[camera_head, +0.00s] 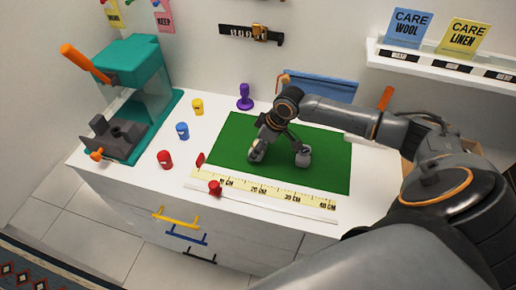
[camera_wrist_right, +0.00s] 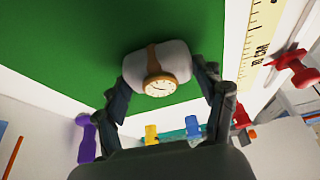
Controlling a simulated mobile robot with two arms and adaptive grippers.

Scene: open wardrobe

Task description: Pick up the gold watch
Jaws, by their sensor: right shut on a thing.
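The gold watch (camera_wrist_right: 158,84) has a round pale dial, a gold rim and a brown strap. It is wrapped around a pale grey cushion (camera_wrist_right: 172,56) in the right wrist view. My right gripper (camera_head: 280,156) is over the green mat (camera_head: 325,170), with its fingers spread to the width of the cushion. In the wrist view the fingers press on both sides of the cushion, with the watch between them. In the head view the watch is not clearly visible. I cannot tell whether it touches the mat. My left gripper is out of view.
Blue (camera_head: 182,131), yellow (camera_head: 198,107) and purple (camera_head: 244,97) pieces stand left of and behind the mat. A teal press (camera_head: 137,75) stands at the left.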

